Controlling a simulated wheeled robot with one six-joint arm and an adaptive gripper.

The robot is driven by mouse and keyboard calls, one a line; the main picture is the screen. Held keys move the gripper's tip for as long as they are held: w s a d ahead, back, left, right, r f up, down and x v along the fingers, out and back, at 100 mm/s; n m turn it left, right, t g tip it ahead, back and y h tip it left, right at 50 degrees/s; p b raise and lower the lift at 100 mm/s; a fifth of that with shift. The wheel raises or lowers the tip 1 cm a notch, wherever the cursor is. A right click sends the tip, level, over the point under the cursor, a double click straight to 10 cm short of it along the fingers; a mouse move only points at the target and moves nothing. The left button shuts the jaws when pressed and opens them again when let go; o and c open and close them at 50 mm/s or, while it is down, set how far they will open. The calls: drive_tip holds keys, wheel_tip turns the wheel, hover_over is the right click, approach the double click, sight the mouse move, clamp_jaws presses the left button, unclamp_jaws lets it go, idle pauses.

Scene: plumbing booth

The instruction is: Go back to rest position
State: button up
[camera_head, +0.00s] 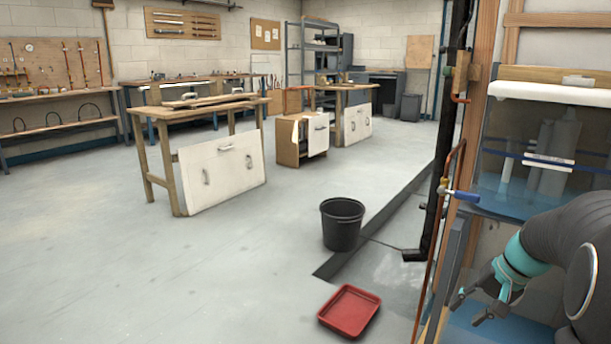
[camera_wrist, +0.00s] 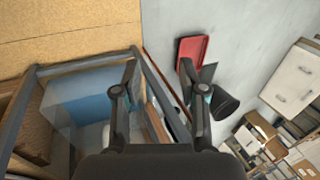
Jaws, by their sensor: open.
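My gripper (camera_head: 467,308) is at the lower right in the head view, in front of the plumbing booth's lower part. Its two dark fingers are apart with nothing between them. In the wrist view the gripper (camera_wrist: 158,95) also shows open and empty, pointing over the booth's grey frame edge. The turquoise wrist joint and dark arm link are mine. The booth (camera_head: 525,210) has a wooden frame and blue panels. A copper pipe (camera_head: 452,175) with a blue-handled valve (camera_head: 462,195) runs upright at its left edge, above and left of my gripper and apart from it.
A red tray (camera_head: 349,311) and a black bucket (camera_head: 342,224) stand on the floor left of the booth. A wooden workbench (camera_head: 163,112) with a white cabinet front (camera_head: 222,172) stands farther back. The grey floor at left is clear.

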drive_tip(key=s+a+r+n+t+h+p, duration=0.1)
drive_tip(key=s+a+r+n+p, duration=0.2)
drive_tip(key=s+a, duration=0.6)
drive_tip(key=s+a+r+n+t+h+p, duration=0.1)
drive_tip(key=s+a+r+n+h+p, duration=0.1)
drive_tip(key=s+a+r, duration=0.6)
drive_tip(key=s+a+n+p, duration=0.1)
drive_tip(key=s, duration=0.1)
drive_tip(key=shift+s+a+r+n+t, duration=0.2)
drive_tip(key=shift+s+a+n+t, duration=0.1)
drive_tip(key=shift+a+t, duration=0.1)
